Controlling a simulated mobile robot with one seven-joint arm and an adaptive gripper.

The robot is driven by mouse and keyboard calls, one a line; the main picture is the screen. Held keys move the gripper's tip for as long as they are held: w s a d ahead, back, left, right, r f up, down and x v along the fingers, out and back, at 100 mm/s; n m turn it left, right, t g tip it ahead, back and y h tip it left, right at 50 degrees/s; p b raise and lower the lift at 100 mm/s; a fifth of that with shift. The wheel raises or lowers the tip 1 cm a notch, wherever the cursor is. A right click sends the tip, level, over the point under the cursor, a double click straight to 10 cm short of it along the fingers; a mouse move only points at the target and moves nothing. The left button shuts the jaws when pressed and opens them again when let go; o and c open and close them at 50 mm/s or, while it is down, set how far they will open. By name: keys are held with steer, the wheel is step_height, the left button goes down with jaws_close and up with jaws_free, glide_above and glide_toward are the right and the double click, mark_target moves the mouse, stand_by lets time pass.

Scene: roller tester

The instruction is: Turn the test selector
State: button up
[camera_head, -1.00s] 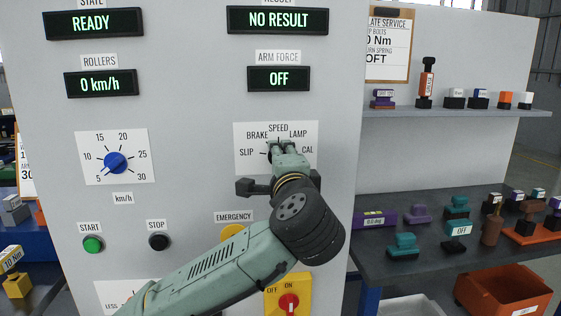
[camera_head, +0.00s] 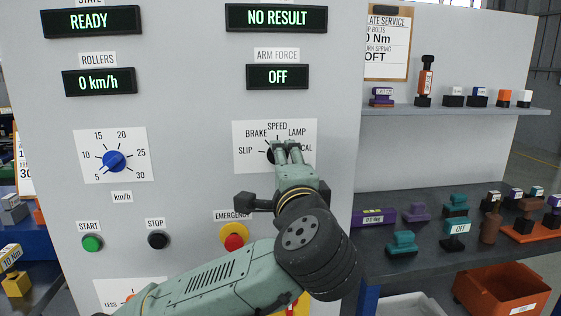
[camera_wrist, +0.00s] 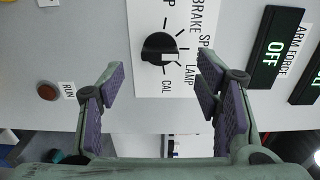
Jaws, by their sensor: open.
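The test selector is a black round knob on a white plate marked SLIP, BRAKE, SPEED, LAMP and CAL. In the head view the selector (camera_head: 270,156) is mostly hidden behind my gripper (camera_head: 287,147).
Left of the selector is a blue speed dial (camera_head: 114,161), with green START (camera_head: 92,242) and black STOP (camera_head: 158,240) buttons below. A red emergency button (camera_head: 234,242) sits close to my arm. Displays read READY, NO RESULT, 0 km/h and OFF. A loaded bench (camera_head: 395,267) stands right.

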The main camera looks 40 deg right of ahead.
steer(key=v, duration=0.6)
steer(key=shift+s, duration=0.25)
steer(key=shift+a, duration=0.1)
